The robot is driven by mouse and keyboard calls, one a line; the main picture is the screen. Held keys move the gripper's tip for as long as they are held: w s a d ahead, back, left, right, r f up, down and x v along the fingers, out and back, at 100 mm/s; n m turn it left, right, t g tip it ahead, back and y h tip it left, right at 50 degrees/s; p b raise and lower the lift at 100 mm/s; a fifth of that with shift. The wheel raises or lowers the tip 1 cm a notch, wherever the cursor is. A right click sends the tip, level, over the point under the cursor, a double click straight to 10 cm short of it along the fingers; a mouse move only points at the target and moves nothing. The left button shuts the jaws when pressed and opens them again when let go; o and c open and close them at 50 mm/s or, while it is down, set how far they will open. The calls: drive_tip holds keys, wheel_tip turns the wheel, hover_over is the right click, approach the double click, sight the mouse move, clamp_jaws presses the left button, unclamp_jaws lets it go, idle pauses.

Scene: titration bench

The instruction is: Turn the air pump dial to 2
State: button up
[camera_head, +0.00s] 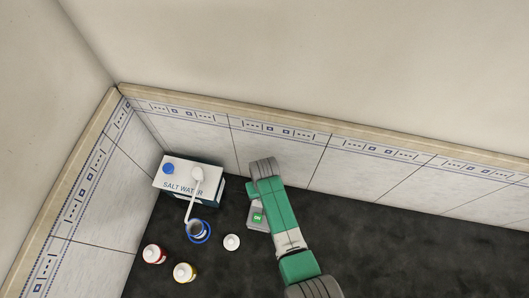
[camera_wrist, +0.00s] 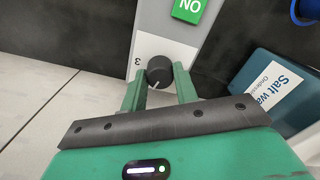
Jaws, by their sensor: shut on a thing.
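The air pump (camera_head: 250,224) is a grey box with a green ON label, partly hidden under my arm in the head view. In the wrist view its light panel (camera_wrist: 152,22) carries the ON label and a round black dial (camera_wrist: 159,70). A short white pointer line shows on the dial's near edge. A "3" is printed on the panel left of the dial; other numbers are not visible. My gripper (camera_wrist: 159,84) has one finger on each side of the dial and is shut on it. Its fingertips are hidden under my arm in the head view.
A salt water box (camera_head: 188,180) stands left of the pump, with a white tube into a blue-rimmed container (camera_head: 199,232). A white-capped bottle (camera_head: 232,242), a red-banded bottle (camera_head: 154,254) and a yellow-banded bottle (camera_head: 185,272) stand nearby. The tiled wall is close behind; the right counter is clear.

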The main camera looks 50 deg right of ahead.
drive_tip(key=shift+m, duration=1.3)
drive_tip(key=o, duration=1)
drive_tip(key=shift+c, duration=0.2)
wheel_tip(320, 180, up, 8)
drive_tip(key=shift+f+p, duration=0.1)
drive_tip(key=shift+p, duration=0.4)
